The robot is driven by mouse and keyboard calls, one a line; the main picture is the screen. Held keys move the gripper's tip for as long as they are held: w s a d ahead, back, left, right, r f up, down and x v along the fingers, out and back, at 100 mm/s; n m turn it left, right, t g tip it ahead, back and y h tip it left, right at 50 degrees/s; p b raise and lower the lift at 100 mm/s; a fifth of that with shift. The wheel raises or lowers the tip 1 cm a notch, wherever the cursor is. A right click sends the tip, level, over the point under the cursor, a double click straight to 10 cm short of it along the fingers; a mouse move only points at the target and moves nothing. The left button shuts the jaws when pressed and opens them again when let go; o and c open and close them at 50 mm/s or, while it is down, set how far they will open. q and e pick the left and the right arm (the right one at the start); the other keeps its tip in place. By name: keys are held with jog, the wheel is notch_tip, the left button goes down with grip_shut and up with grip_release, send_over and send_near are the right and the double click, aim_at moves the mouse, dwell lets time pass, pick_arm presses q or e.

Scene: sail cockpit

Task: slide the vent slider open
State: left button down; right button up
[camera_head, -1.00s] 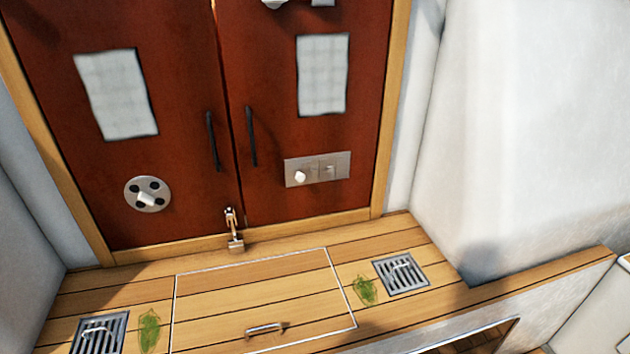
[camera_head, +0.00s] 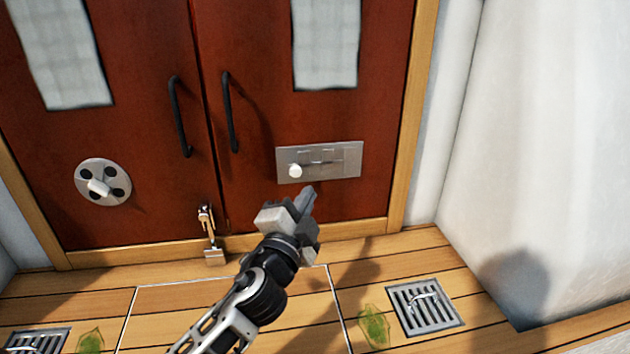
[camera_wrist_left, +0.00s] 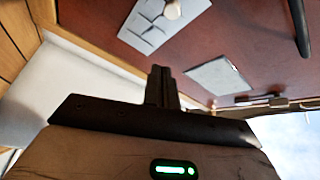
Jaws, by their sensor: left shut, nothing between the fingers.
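The vent slider is a grey metal plate (camera_head: 340,162) low on the right red door, with a round white knob (camera_head: 295,171) at its left end. In the left wrist view the plate (camera_wrist_left: 140,30) and the knob (camera_wrist_left: 172,10) show at the top. My left gripper (camera_head: 307,198) is just below the plate in the head view, pointing up toward it. Its fingers (camera_wrist_left: 161,72) are together and empty, apart from the knob. My right gripper is in no view.
The left door has a round vent (camera_head: 103,182) with a white knob. Black handles (camera_head: 228,112) flank the door gap, with a latch (camera_head: 210,235) at its foot. A drain grate (camera_head: 425,306) and a green clump (camera_head: 374,327) lie on the wooden floor. A white wall (camera_head: 560,150) stands at the right.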

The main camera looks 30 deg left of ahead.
aim_at(303, 175)
pick_arm(q)
jog(key=w+a, duration=0.1)
jog(key=w, duration=0.1)
jog(key=w+a, duration=0.2)
jog(key=w, duration=0.1)
jog(key=w+a, duration=0.1)
jog(key=w, duration=0.1)
jog(key=shift+w+a+b, duration=0.3)
jog(key=shift+w+a, duration=0.05)
jog(key=shift+w, duration=0.05)
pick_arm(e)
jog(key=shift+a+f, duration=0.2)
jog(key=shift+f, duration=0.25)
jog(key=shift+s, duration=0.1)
